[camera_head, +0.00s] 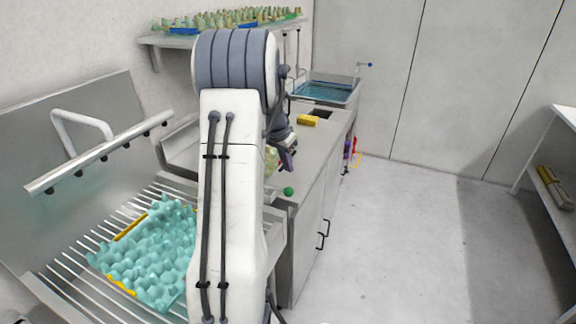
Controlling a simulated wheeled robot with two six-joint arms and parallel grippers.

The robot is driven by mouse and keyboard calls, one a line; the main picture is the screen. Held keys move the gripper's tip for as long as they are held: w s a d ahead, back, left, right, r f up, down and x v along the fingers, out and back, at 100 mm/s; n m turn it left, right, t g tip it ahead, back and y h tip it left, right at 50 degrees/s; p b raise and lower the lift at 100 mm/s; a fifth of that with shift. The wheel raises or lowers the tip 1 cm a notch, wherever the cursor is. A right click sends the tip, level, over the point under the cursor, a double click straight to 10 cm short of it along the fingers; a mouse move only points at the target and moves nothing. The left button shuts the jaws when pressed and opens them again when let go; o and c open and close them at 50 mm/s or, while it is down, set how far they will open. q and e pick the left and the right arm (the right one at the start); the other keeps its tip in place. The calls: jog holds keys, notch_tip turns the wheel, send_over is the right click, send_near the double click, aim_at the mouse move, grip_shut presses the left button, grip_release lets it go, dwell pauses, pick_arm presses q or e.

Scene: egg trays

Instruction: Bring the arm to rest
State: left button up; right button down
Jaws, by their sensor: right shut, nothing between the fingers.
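My right arm rises through the middle of the head view and bends over away from me. My right gripper (288,160) hangs past its right side, small and partly hidden by the arm, above the counter. It is shut with nothing seen in it. A teal egg tray (150,258) with yellow strips lies on the slatted metal rack at the lower left, apart from the gripper. The arm covers part of the view beside the tray. My left gripper is not in view.
A green ball (288,191) and a yellow block (307,120) are on the counter (312,165). A sink (325,90) stands beyond. A wall shelf (170,41) holds more trays. A bent metal pipe (95,155) is above the rack. The floor (400,240) at right is clear.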

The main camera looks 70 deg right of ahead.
dwell(0.5)
jog(key=w+a+r+n+t, duration=0.2)
jog(key=w+a+n, duration=0.5)
jog(key=w+a, duration=1.1)
jog(key=w+a+r+n+y, duration=0.1)
jog(key=w+a+n, duration=0.25)
jog(key=a, duration=0.45)
jog(key=w+a+n+y, duration=0.1)
jog(key=w+a+n, duration=0.25)
jog(key=a, duration=0.45)
jog(key=s+a+n+y, duration=0.1)
jog(key=s+a+n, duration=0.15)
jog(key=a, duration=0.65)
jog(key=s+a+n, duration=0.1)
jog(key=a+n, duration=0.3)
jog(key=a, duration=0.4)
jog(key=s+a+f+n+y, duration=0.1)
jog(key=s+a+n, duration=0.8)
jog(key=s+a, duration=0.3)
jog(key=s, duration=0.3)
jog(key=shift+f+g, duration=0.25)
jog(key=shift+g, duration=0.05)
